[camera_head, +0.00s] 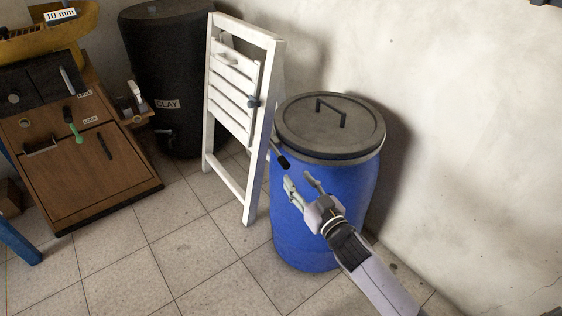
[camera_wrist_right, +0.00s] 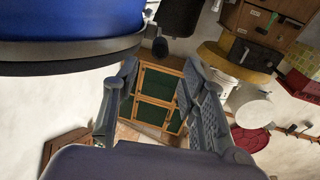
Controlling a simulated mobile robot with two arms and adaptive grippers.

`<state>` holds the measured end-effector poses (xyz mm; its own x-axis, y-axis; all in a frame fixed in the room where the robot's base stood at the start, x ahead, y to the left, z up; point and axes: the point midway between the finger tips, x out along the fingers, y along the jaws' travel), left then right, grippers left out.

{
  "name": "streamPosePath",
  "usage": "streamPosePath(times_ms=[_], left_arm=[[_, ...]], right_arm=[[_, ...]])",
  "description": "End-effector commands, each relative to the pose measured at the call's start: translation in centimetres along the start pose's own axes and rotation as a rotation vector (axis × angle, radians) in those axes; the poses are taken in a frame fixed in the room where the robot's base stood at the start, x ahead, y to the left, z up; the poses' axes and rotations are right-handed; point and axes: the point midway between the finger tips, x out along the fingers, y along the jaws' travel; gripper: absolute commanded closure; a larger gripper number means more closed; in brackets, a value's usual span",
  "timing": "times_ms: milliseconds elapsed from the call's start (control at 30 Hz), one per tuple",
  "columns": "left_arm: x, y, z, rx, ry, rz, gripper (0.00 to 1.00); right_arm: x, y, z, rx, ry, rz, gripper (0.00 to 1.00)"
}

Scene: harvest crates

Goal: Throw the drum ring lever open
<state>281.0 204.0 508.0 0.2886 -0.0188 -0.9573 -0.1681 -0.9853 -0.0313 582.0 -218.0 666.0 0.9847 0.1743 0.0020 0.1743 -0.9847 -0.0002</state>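The blue drum (camera_head: 292,228) stands upright against the wall, with a dark lid (camera_head: 302,122) and a ring (camera_head: 330,157) around its rim. The ring lever (camera_head: 282,160), with a black grip, angles down at the drum's left side. My right gripper (camera_head: 298,181) is open and empty in front of the drum, just below and right of the lever grip. In the right wrist view, the drum (camera_wrist_right: 65,20) fills the top left, and the black lever grip (camera_wrist_right: 160,46) shows beyond the open fingers (camera_wrist_right: 157,80), apart from them. My left gripper is not in view.
A white folding chair (camera_head: 247,205) stands close at the drum's left, near the lever. A black barrel labelled CLAY (camera_head: 170,70) and a wooden cabinet (camera_head: 100,180) are further left. The tiled floor in front is clear. The wall is close behind the drum.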

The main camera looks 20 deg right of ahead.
Motion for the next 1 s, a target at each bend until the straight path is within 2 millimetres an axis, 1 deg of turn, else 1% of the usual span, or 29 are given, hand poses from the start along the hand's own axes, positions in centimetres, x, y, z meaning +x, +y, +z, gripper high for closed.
streamPosePath(times_ms=[33,233,400,500,700,933,1000], left_arm=[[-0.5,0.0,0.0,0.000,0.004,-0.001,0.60],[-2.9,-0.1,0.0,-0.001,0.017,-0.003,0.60],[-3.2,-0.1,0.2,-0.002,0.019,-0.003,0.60],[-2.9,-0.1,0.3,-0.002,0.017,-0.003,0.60],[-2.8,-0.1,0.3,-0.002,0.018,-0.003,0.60],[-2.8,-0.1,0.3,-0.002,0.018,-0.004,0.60],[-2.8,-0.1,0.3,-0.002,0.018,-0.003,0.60]], right_arm=[[1.3,0.0,0.1,-0.001,0.002,0.000,0.61],[5.6,0.0,0.1,-0.002,0.002,0.000,0.61],[8.6,0.0,0.2,0.000,0.000,0.001,0.61],[9.8,0.0,0.1,0.000,0.000,0.001,0.61],[10.8,0.0,0.1,0.000,-0.002,0.000,0.61],[10.8,0.0,0.1,0.000,-0.002,0.001,0.61],[10.8,0.0,0.1,0.000,-0.002,0.001,0.65]])
